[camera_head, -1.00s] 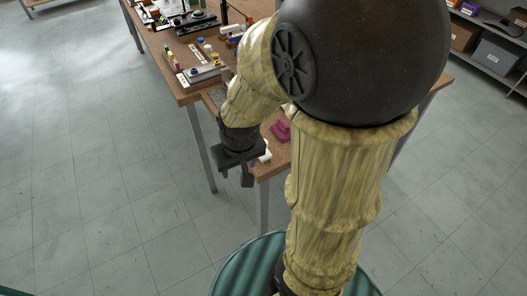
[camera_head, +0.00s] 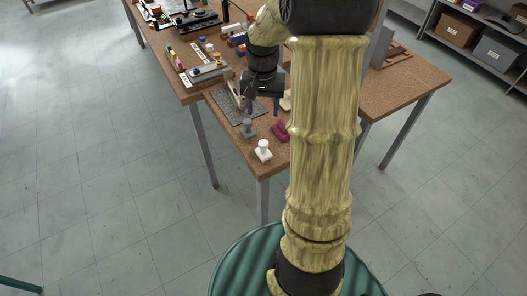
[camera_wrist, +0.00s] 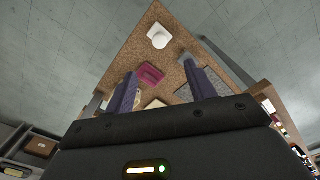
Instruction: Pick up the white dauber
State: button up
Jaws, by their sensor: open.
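The white dauber (camera_head: 263,151), a small knobbed piece, stands near the front corner of the brown table (camera_head: 262,167). In the wrist view the white dauber (camera_wrist: 158,37) is close to the table's corner, beyond the fingertips. My gripper (camera_head: 263,105) is open and empty above the table, farther back than the dauber and apart from it. In the wrist view its two purple-grey fingers (camera_wrist: 158,74) are spread, with table between them.
A grey knobbed piece (camera_head: 248,129) stands left of and behind the dauber. A maroon block (camera_head: 280,131) lies to its right; the wrist view shows it too (camera_wrist: 151,74). A grey speckled mat (camera_head: 226,105) and a rack of small items (camera_head: 205,74) lie farther back.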

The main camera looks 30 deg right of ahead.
aim_at(263, 143)
notch_tip(263, 143, down, 12)
jog(key=shift+r+p, duration=0.1)
jog(key=shift+p, duration=0.6)
jog(key=shift+f, duration=0.2)
jog(key=shift+w+d+f+p, duration=0.1)
jog(key=shift+f+p, duration=0.65)
jog(key=shift+f, duration=1.75)
jog(key=c, duration=1.1)
jog(key=shift+r, duration=0.15)
notch_tip(263, 143, up, 10)
jog(key=shift+f+b, duration=0.1)
jog(key=shift+b, duration=0.6)
